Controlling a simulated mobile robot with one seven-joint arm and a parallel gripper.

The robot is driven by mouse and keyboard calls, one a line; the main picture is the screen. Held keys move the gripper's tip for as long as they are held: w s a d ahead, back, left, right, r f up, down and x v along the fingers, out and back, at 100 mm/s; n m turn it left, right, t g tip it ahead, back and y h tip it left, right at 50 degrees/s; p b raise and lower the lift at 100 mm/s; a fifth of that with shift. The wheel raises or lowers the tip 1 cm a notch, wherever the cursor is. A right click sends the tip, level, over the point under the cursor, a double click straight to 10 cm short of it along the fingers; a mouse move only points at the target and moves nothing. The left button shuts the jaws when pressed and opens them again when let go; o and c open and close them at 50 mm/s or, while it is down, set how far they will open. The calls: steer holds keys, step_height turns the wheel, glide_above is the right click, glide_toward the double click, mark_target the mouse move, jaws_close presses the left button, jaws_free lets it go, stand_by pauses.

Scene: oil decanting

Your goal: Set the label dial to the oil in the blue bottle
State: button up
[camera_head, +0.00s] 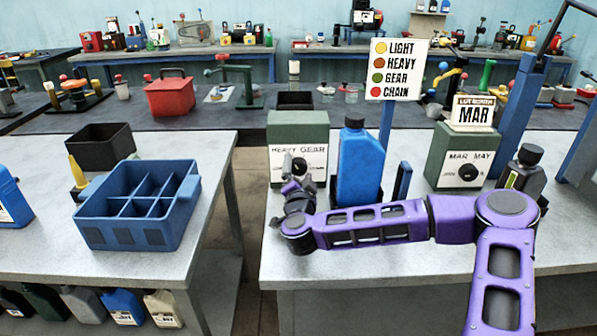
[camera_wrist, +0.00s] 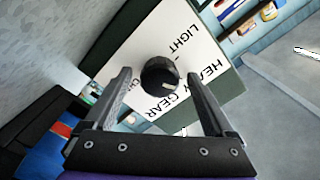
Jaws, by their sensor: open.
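The label dial is a black knob (camera_wrist: 160,74) on the white face of a green box (camera_head: 298,130). LIGHT, HEAVY, GEAR and a partly hidden CH... word surround it in the wrist view. A pale mark on the knob points toward the HEAVY and GEAR side; I cannot tell which word exactly. My gripper (camera_wrist: 157,78) is open and faces the dial, its fingers on either side of the knob in the picture; contact is unclear. In the head view my gripper (camera_head: 296,166) covers the dial. The blue bottle (camera_head: 360,165), black-capped, stands upright right of the box; its oil is not visible.
A sign (camera_head: 397,69) lists LIGHT yellow, HEAVY brown, GEAR green and CHAIN red. A second green box (camera_head: 462,155) has a MAR MAY dial, below a MAR card (camera_head: 473,112). A dark bottle (camera_head: 525,172) stands at right. A blue divided crate (camera_head: 140,234) sits on the left table.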

steer(key=shift+c, duration=0.3)
steer(key=c, duration=1.3)
